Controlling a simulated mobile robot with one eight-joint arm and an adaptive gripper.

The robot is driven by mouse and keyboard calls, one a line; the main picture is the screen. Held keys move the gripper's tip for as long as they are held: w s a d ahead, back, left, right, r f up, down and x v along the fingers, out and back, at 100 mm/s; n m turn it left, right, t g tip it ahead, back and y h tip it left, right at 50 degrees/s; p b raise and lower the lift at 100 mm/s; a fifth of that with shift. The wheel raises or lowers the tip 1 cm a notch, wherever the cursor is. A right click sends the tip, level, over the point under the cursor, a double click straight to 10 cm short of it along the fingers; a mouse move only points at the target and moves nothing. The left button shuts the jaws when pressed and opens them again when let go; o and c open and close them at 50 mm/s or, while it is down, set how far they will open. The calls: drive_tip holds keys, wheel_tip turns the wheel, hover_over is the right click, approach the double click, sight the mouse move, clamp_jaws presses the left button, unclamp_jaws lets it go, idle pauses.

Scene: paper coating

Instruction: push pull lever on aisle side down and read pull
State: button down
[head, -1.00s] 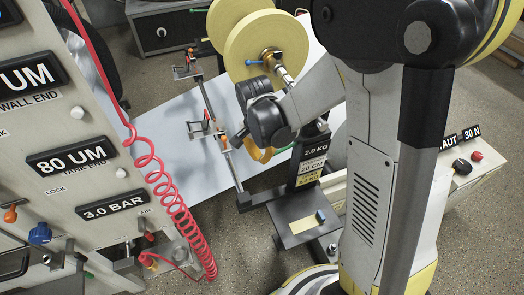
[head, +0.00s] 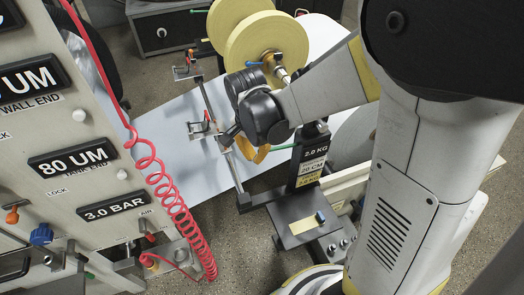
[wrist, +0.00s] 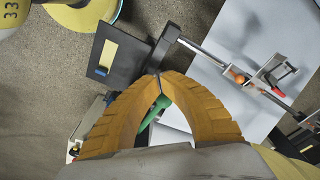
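No lever in view carries a readable "pull" label. A green handle (head: 285,147) shows beside my gripper (head: 256,157) in the head view. In the wrist view the green handle (wrist: 151,112) shows through the gap behind the fingertips; contact cannot be told. The orange fingers of my gripper (wrist: 158,78) meet at the tips, with nothing seen between them. A bar with a red-handled clamp (head: 204,126) runs over the white sheet; the clamp also shows in the wrist view (wrist: 278,74). A black post sign (head: 313,160) reads 2.0 KG and 20 CM.
A panel (head: 70,190) with signs 80 UM and 3.0 BAR stands left, with a red coiled hose (head: 170,195) before it. Yellow rolls (head: 265,45) stand behind my gripper. A dark plate (head: 295,230) lies below it. Open floor shows in front.

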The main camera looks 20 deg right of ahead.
wheel_tip(320, 180, up, 8)
drive_tip(key=shift+s+a+r, duration=0.25)
drive_tip(key=shift+s+a, duration=0.05)
idle(0.7)
drive_tip(key=s+d+r+n+t, duration=0.1)
drive_tip(key=s+r+n+t, duration=0.1)
drive_tip(key=s+n, duration=0.3)
drive_tip(key=s+d+r+n+t+y, duration=0.1)
drive_tip(key=s+d+r+n+t, duration=0.1)
drive_tip(key=s+r+n+t, duration=0.1)
drive_tip(key=shift+s+n+t, duration=0.7)
drive_tip(key=shift+s+n, duration=0.4)
drive_tip(key=shift+s, duration=0.05)
drive_tip(key=shift+f, duration=0.1)
idle(0.6)
